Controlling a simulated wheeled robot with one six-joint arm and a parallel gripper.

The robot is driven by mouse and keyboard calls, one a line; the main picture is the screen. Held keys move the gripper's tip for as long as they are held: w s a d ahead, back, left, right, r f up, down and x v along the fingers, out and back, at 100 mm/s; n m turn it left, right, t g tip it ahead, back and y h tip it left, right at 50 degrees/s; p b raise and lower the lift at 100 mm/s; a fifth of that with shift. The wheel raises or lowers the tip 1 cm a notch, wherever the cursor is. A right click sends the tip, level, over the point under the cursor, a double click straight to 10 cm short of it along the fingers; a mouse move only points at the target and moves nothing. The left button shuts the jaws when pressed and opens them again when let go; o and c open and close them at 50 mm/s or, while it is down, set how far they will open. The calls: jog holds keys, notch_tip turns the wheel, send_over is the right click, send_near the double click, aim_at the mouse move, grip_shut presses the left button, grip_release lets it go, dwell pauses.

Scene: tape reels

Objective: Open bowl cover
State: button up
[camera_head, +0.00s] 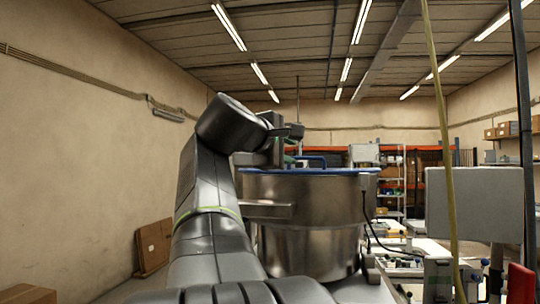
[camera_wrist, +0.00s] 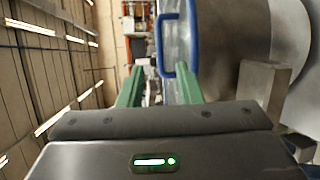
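The bowl (camera_head: 305,215) is a large shiny metal vessel in the middle of the head view. Its cover (camera_head: 350,171) shows as a blue-edged lid lying across the top, with a blue handle (camera_head: 312,157) standing up from it. In the wrist view the picture is turned sideways; the blue handle (camera_wrist: 159,35) juts from the cover (camera_wrist: 193,40) just ahead of the fingers. My gripper (camera_wrist: 160,70) has its two green fingers well apart, with the near end of the handle in line with the gap. I see no grip on the handle. In the head view my arm partly hides the gripper.
A metal bracket (camera_head: 266,209) sticks out from the bowl's left side. A grey box (camera_head: 474,204), a yellow pole (camera_head: 441,120) and a dark post stand at right. Shelves and orange racking are behind. A brown panel (camera_head: 154,246) leans on the left wall.

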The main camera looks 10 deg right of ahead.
aim_at(306, 158)
jog(key=p+x, duration=0.1)
jog(key=x, duration=0.7)
jog(key=shift+c, duration=0.2)
grip_shut()
